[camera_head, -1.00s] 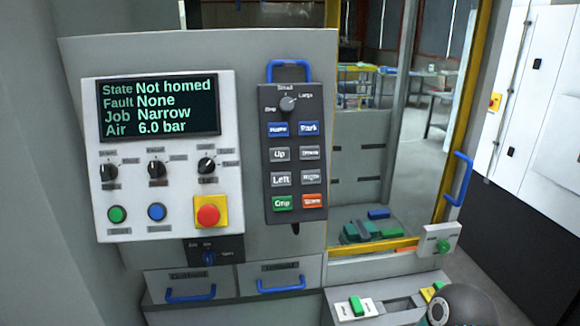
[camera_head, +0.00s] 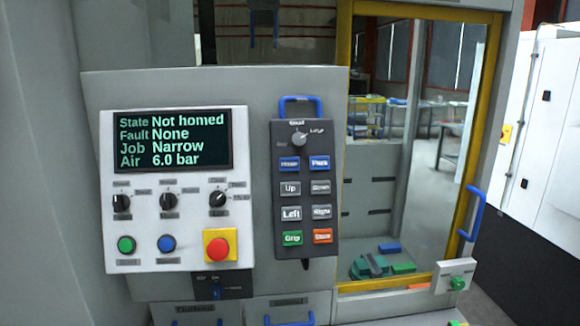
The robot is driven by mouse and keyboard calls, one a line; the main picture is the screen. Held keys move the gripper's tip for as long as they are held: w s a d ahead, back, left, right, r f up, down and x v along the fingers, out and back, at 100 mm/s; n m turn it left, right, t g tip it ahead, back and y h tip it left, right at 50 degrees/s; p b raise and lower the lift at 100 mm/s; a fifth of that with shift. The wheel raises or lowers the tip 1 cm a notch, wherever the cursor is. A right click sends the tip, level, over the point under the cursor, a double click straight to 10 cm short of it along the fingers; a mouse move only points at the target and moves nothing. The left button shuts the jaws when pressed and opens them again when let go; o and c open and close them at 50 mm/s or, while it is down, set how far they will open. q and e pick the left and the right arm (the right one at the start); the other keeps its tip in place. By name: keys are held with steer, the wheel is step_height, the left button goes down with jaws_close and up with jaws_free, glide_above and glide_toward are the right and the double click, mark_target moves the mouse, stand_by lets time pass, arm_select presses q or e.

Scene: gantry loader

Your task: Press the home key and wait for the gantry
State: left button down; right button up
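The grey key pendant (camera_head: 305,218) hangs on the machine front, with a blue hook above it. Its blue home key (camera_head: 289,164) is at the upper left of the keys, beside the blue Park key (camera_head: 320,163). A selector knob (camera_head: 299,139) sits above them. The display (camera_head: 173,140) on the white panel reads State Not homed, Fault None, Job Narrow, Air 6.0 bar. A dark gantry part (camera_head: 264,25) with blue fingers hangs behind the panel at the top. Neither of my grippers is in view.
The white panel (camera_head: 140,235) carries knobs, green and blue buttons and a red stop button (camera_head: 218,248) on yellow. A yellow-framed glass door (camera_head: 446,225) with a blue handle (camera_head: 474,215) stands to the right. Green and blue pieces lie behind it. Two drawers are below.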

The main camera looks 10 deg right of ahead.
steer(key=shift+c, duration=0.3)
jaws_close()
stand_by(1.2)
